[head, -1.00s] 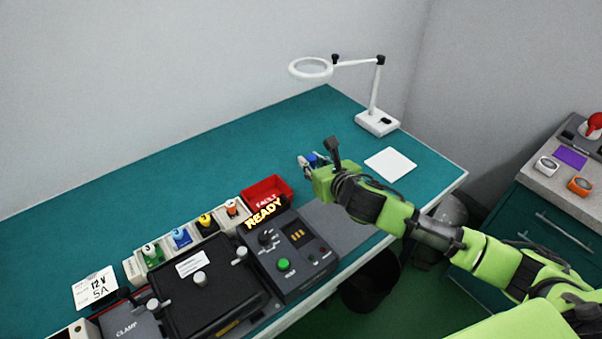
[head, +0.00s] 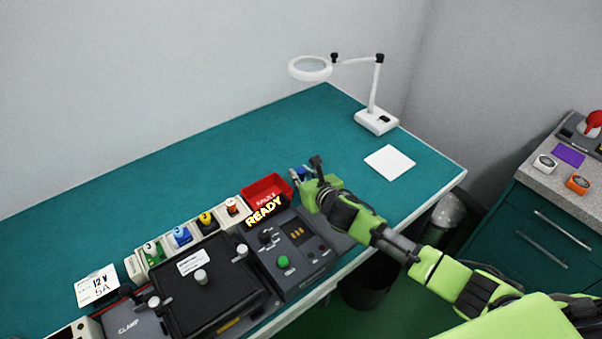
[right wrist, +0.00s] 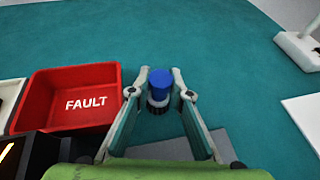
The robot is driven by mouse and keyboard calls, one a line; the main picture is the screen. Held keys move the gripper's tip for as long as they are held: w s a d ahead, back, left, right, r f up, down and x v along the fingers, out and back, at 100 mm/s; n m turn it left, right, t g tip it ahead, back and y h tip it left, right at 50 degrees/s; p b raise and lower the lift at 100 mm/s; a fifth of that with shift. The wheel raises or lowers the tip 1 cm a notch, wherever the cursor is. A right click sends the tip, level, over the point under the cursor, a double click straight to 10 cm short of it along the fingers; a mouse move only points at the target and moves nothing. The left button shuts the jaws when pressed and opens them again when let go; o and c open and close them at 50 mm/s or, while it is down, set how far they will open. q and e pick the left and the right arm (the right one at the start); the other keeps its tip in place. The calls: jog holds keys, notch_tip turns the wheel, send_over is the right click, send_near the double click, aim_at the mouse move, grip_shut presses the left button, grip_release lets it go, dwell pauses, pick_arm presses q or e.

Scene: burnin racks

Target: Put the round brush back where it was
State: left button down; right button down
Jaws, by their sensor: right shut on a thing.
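The round brush (right wrist: 160,84) has a blue top and a dark lower part with a pale ring. It sits upright between the two fingers of my right gripper (right wrist: 156,98), which is shut on it. In the head view the brush (head: 302,172) shows only as a small blue bit beside my right gripper (head: 302,181); the rest is hidden. It is just right of the red FAULT bin (right wrist: 77,98), apart from it. I cannot tell whether its lower end touches the bench. My left gripper is out of view.
The red bin (head: 262,188) stands behind the tester marked READY (head: 290,262). A grey mat (right wrist: 221,148) lies near the gripper. A white pad (head: 390,162) and a magnifier lamp (head: 376,122) stand to the right. The teal bench (head: 220,150) behind is clear.

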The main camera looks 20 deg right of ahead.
jog(key=shift+f, duration=0.15)
jog(key=c, duration=1.9)
grip_release()
jog(key=v, duration=1.2)
jog(key=shift+r+b, duration=0.2)
jog(key=shift+b, duration=0.2)
